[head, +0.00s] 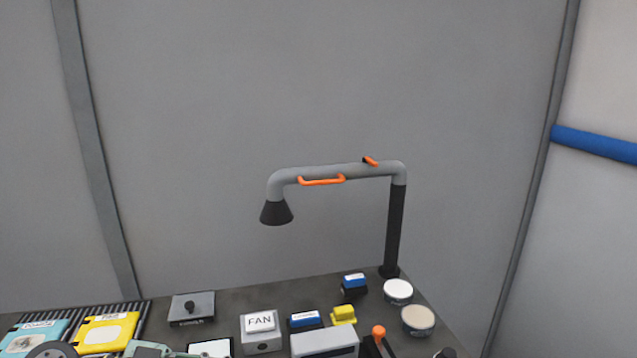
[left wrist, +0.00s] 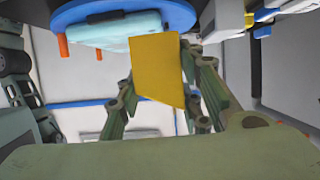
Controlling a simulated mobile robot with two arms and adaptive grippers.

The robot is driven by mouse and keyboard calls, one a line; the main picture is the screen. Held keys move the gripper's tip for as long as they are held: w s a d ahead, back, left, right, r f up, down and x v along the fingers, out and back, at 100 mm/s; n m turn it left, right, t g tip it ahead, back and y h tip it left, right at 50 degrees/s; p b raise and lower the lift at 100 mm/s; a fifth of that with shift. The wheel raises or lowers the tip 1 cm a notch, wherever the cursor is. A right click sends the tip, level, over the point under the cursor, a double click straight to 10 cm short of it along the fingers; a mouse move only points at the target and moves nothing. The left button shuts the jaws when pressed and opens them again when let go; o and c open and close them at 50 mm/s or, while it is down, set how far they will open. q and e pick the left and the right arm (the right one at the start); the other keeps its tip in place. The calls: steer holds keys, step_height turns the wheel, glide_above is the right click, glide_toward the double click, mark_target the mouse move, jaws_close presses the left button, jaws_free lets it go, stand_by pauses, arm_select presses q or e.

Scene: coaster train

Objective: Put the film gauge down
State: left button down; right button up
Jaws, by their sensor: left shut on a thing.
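In the left wrist view, a flat yellow plate (left wrist: 154,62), apparently the film gauge, stands between the fingers of my left gripper (left wrist: 163,85). The gripper is shut on it. The plate hides part of the fingers. In the head view, only greenish parts of my left arm (head: 150,349) show at the bottom edge; the fingers and the held plate are out of sight there. My right gripper is in neither view.
A lamp-like extraction arm (head: 335,174) rises behind. Yellow (head: 108,330) and light-blue items lie on the left rack.

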arm_select(q)
steer(key=shift+s+a+n+t+y, duration=0.5)
steer(key=shift+s+a+n+t, duration=0.25)
steer(key=shift+a+n+t, duration=0.35)
steer(key=shift+s+a+n+t+y, duration=0.5)
steer(key=shift+s+a+n+t, duration=0.3)
steer(key=shift+n+t, duration=0.5)
steer(key=shift+w+a, duration=0.1)
steer(key=shift+w, duration=0.05)
